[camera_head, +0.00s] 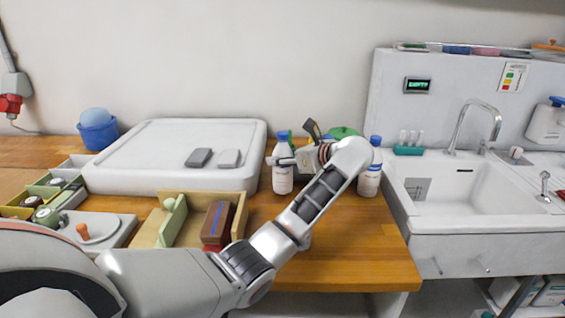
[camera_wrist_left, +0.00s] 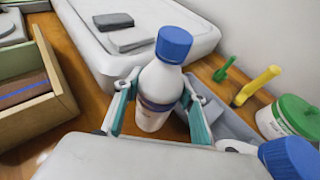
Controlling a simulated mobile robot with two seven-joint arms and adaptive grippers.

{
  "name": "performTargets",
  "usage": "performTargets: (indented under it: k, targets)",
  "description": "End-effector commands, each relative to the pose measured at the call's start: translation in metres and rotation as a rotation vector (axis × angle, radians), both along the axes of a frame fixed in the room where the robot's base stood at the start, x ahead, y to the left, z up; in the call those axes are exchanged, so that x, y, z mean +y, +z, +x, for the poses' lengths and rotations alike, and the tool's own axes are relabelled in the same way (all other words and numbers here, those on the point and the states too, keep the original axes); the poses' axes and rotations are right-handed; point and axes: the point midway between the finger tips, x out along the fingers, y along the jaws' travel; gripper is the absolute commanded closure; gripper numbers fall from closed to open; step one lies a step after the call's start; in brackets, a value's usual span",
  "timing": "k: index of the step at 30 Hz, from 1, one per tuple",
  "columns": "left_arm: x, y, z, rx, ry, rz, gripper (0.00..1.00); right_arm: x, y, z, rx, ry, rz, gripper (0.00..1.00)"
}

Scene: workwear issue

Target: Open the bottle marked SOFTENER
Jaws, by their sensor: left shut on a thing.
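A white bottle with a blue cap (camera_head: 283,178) stands upright on the wooden worktop, left of the sink. It fills the middle of the left wrist view (camera_wrist_left: 157,85), with its cap on. My left gripper (camera_head: 287,161) is shut on this bottle's body, one finger on each side, below the cap. A second white bottle with a blue cap (camera_head: 370,178) stands to the right, behind my left forearm; its cap shows in the left wrist view (camera_wrist_left: 290,158). I cannot read either label, so I cannot tell which is marked SOFTENER. My right gripper is not in view.
A large pale tray (camera_head: 150,140) bearing two grey blocks lies left of the held bottle. A wooden box (camera_head: 245,200) stands in front. A grey caddy with brushes (camera_wrist_left: 228,122) and a green-lidded tub (camera_wrist_left: 292,118) are close by. The sink (camera_head: 450,190) is right.

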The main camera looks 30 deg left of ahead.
Motion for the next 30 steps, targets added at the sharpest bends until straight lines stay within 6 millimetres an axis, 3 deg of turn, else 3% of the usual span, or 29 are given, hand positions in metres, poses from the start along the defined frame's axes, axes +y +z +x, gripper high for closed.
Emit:
performTargets:
  k: [21,30]
  targets:
    - [-0.001,0.137,0.000,-0.005,0.000,0.000,0.90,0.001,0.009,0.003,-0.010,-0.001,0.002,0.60]
    - [0.000,0.178,0.000,-0.002,0.001,0.002,0.90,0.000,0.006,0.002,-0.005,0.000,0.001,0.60]
